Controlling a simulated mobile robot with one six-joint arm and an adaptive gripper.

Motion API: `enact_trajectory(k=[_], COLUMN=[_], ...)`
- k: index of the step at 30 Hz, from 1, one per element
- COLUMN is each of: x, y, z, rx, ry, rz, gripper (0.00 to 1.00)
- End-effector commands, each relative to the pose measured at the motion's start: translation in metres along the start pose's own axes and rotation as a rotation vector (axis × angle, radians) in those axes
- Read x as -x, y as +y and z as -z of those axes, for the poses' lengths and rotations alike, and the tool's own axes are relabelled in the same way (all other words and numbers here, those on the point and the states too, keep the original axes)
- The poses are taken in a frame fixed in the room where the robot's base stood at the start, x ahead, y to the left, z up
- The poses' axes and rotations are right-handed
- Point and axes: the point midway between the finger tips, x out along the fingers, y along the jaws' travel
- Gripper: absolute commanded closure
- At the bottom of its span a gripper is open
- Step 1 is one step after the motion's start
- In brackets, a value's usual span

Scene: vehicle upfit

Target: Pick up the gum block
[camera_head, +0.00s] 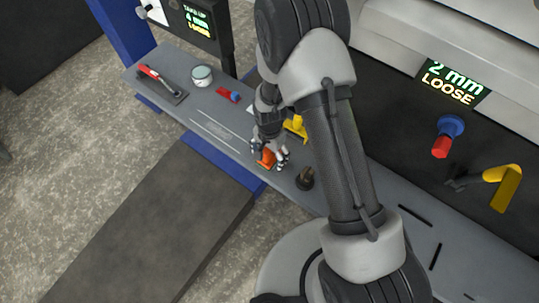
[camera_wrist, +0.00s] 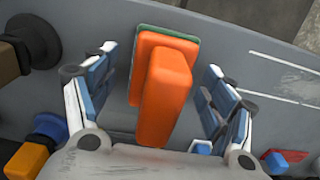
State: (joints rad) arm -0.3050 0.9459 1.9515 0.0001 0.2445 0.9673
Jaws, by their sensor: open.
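The gum block looks to be the orange piece on a thin green layer (camera_wrist: 160,85), on the grey shelf between my gripper's fingers in the wrist view. In the head view, the orange block (camera_head: 266,159) shows partly behind the fingers. My gripper (camera_head: 272,152) is open around it, with one finger on each side. In the wrist view, my gripper (camera_wrist: 155,100) shows gaps between the block and both fingers. The block's lower end comes close to the gripper's palm in that picture.
On the grey shelf (camera_head: 215,128) lie a red-handled tool (camera_head: 160,82), a round tin (camera_head: 202,76) and a red-and-blue piece (camera_head: 230,95). A dark brown piece (camera_head: 305,178) and a yellow piece (camera_head: 296,126) stand close to my gripper. A panel with a "2 mm LOOSE" display (camera_head: 453,82) rises behind.

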Motion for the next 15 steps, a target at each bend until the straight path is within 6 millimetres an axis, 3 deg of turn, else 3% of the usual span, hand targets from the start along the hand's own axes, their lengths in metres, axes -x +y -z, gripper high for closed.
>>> enact_trajectory(k=[4, 15], x=[0.0015, 0.0017], y=[-0.0003, -0.0001], z=[0.0003, 0.0001], rx=[0.000, 0.000], ry=[0.001, 0.000], rz=[0.001, 0.000], gripper=[0.23, 0.48])
